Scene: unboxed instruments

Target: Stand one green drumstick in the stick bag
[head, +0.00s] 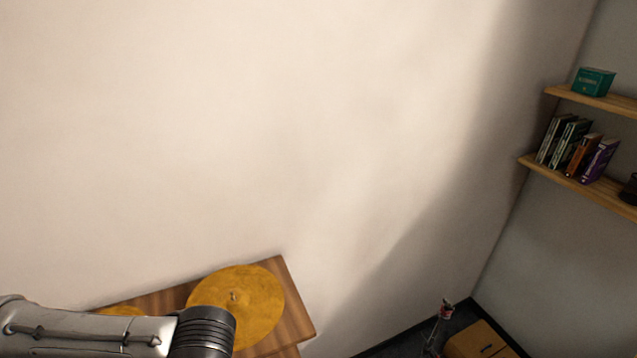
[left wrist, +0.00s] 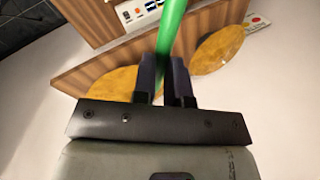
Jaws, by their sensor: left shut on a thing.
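A green drumstick (left wrist: 171,28) shows in the left wrist view, running up from between the fingers to the top edge. My left gripper (left wrist: 163,68) is shut on it. The stick's lower part is hidden by the fingers. In the head view part of my left arm shows at the bottom left, and its gripper and the drumstick are out of that view. The stick bag is not seen in either view. My right gripper is not in view.
A wooden tabletop (head: 296,318) carries a round golden cymbal (head: 262,300), with part of another beside it. In the left wrist view, a white panel with coloured marks (left wrist: 133,12) is near the wood. Shelves (head: 575,178) with books are at right; a cardboard box (head: 470,340) is below.

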